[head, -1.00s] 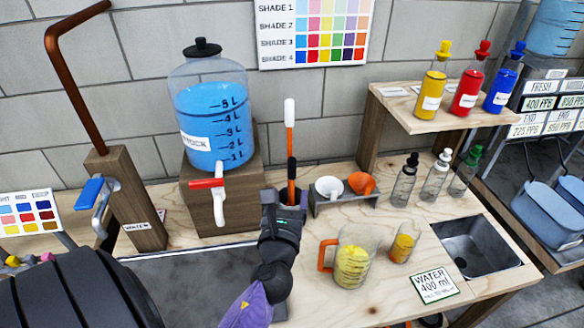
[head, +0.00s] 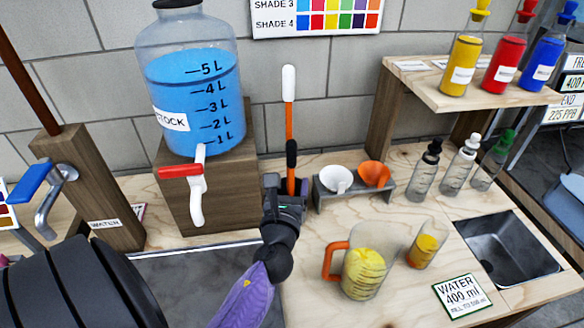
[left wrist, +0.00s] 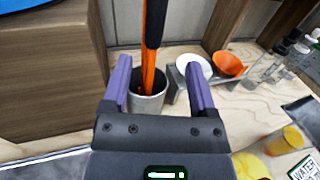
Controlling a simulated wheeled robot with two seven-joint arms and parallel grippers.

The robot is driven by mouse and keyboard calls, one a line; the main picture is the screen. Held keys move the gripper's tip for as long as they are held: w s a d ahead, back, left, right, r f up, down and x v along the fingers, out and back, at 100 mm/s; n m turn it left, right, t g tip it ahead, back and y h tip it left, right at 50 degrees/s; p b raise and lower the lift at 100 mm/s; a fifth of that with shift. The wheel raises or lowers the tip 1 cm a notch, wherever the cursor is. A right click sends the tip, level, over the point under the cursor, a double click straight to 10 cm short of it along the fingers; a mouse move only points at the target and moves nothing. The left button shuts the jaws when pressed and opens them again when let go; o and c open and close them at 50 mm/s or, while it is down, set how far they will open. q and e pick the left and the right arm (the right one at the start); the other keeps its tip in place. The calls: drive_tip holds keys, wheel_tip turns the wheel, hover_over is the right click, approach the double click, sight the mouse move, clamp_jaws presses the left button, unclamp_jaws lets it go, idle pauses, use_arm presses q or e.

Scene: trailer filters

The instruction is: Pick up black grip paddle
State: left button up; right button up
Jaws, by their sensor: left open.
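The paddle (head: 289,118) stands upright, with a white top end, an orange shaft and a black grip (head: 291,154) around its middle. In the left wrist view the black grip (left wrist: 154,22) rises from a grey metal cup (left wrist: 147,104), with orange rods inside the cup. My left gripper (head: 286,184) is in front of the paddle, below the black grip in the head view. In the left wrist view its two purple fingers (left wrist: 158,84) are spread, with the paddle seen between them and nothing held. Whether the shaft is within finger reach is unclear. My right gripper is not in view.
A small stand with a white cup (head: 334,179) and an orange cup (head: 374,174) sits close right of the paddle. The blue stock tank (head: 192,84) on its wooden block is to the left. A yellow-filled pitcher (head: 364,272) stands front right, beside a small beaker (head: 427,249).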

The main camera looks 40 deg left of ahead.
sight(291, 163)
use_arm(q)
drive_tip(key=x, duration=0.2)
drive_tip(key=b+x, duration=0.1)
drive_tip(key=x, duration=0.5)
drive_tip(key=shift+s+a+f, duration=0.2)
drive_tip(key=shift+a+f, duration=0.1)
drive_tip(key=shift+f, duration=0.05)
drive_tip(key=shift+s, duration=0.1)
clamp_jaws()
